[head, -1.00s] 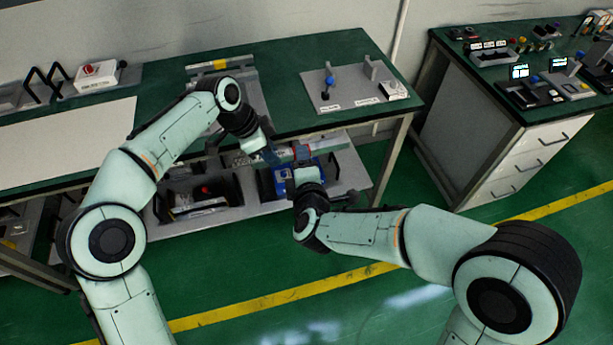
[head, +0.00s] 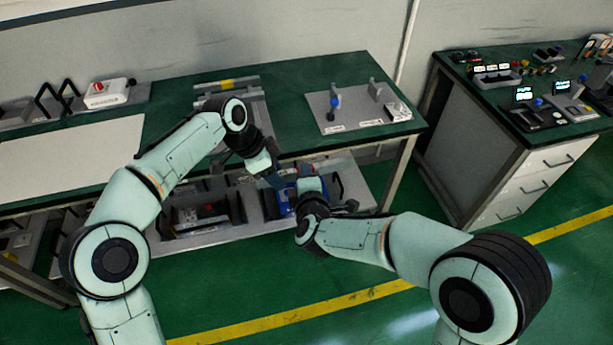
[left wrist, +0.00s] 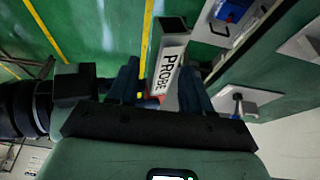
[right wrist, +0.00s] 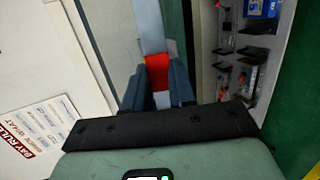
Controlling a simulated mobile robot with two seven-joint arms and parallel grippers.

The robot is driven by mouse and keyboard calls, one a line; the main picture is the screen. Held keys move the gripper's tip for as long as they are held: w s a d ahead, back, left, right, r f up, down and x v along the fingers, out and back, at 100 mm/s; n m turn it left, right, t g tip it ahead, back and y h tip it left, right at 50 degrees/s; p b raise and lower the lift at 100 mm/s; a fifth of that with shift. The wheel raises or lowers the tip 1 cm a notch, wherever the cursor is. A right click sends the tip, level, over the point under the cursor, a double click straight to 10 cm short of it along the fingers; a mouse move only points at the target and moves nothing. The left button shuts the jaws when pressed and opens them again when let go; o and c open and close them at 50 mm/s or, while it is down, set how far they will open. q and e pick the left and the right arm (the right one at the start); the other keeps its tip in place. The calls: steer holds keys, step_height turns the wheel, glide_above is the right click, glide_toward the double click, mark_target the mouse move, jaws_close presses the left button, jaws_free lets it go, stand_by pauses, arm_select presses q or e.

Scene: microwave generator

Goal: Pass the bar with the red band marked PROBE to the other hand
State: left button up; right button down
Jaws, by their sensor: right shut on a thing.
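The bar is pale grey with a red band (right wrist: 157,72); its white label reading PROBE shows in the left wrist view (left wrist: 166,66). My right gripper (head: 309,173) is shut on the bar by the red band, its fingers on both sides in the right wrist view (right wrist: 161,88). My left gripper (head: 275,180) is close to the right one in the head view. In the left wrist view my left gripper (left wrist: 160,92) is open, with the labelled part of the bar between its fingers and gaps beside it. The bar is partly hidden by the grippers in the head view.
The green workbench (head: 285,90) stands behind the arms, with a grey fixture plate (head: 355,110) on its right. A lower shelf (head: 225,240) holds a blue thing (head: 287,203) and dark trays below the grippers. A second cabinet (head: 480,150) stands at right. The floor in front is clear.

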arm_select(q)
steer(key=shift+r, duration=0.1)
steer(key=v, duration=1.2)
steer(key=w+a+f+n, duration=0.1)
steer(key=a+f+n, duration=0.25)
steer(key=f, duration=0.35)
steer(key=w+a+f+n, duration=0.1)
steer(key=a+f+n, duration=0.2)
steer(key=f+n, duration=0.3)
steer(key=s+d+f+n, duration=0.15)
steer(key=s+f, duration=0.25)
steer(key=f, duration=0.6)
steer(key=s+f+n, duration=0.2)
steer(key=s+f, duration=0.1)
steer(key=f, duration=0.7)
steer(key=s+d+f+n, duration=0.1)
steer(key=s+f, duration=0.3)
steer(key=f, duration=0.6)
steer(key=s+d+f+n, duration=0.1)
steer(key=s+f, duration=0.3)
steer(key=s, duration=0.7)
steer(key=s+d+f+n+g, duration=0.1)
steer(key=s+f+n, duration=0.3)
steer(key=s, duration=0.8)
steer(key=shift+f+g, duration=0.3)
steer(key=shift+f, duration=0.45)
